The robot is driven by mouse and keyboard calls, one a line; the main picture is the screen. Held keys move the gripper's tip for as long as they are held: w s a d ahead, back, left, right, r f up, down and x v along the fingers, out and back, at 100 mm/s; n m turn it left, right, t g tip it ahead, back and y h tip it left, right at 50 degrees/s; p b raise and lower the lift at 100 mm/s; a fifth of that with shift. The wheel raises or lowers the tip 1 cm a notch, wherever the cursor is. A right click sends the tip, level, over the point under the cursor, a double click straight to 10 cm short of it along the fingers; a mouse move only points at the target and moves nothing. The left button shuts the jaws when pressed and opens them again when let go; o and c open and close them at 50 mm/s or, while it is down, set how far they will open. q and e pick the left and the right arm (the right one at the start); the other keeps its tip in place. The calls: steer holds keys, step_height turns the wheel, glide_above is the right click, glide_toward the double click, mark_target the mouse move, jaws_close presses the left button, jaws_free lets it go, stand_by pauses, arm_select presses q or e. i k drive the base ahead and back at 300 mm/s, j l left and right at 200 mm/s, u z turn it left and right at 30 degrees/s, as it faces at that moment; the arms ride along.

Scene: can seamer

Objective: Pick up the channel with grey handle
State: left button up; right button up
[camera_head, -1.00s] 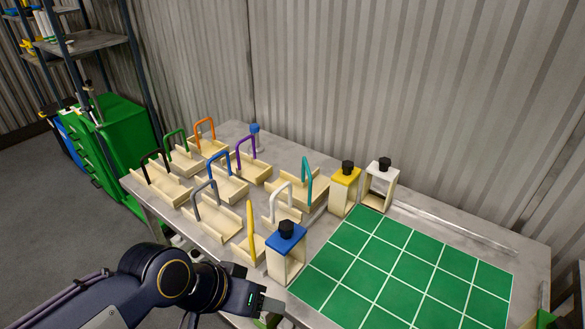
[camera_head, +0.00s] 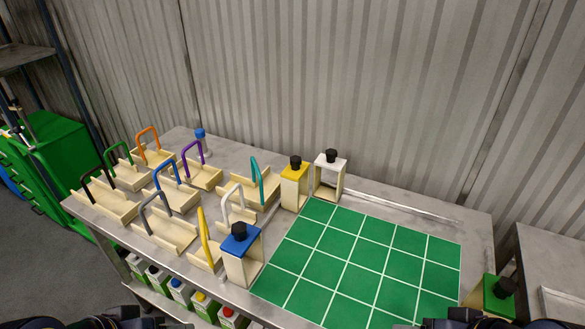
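The channel with grey handle (camera_head: 169,238) is a cream wooden channel with a dark grey arched handle. It rests on the metal table near the front left edge, among several similar channels. The black-handled channel (camera_head: 104,204) is to its left, the blue-handled channel (camera_head: 178,199) behind it, and the yellow-handled channel (camera_head: 203,256) to its right. Only dark parts of my arms show at the bottom edge, at lower left and lower right. The fingers of both grippers are out of view. Nothing is touching the grey-handled channel.
A blue-topped box (camera_head: 241,262) stands right of the channels. Yellow-topped (camera_head: 295,188) and white-topped (camera_head: 331,181) boxes stand farther back. A green gridded mat (camera_head: 365,262) lies clear on the right. Several small containers sit on a shelf below the table.

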mark_target(171, 233)
steer(key=i+j+z, duration=0.2)
steer(key=j+z, duration=0.15)
steer(key=j, duration=0.5)
steer(key=j+z, duration=0.35)
steer(key=j, duration=0.5)
steer(key=i, duration=0.05)
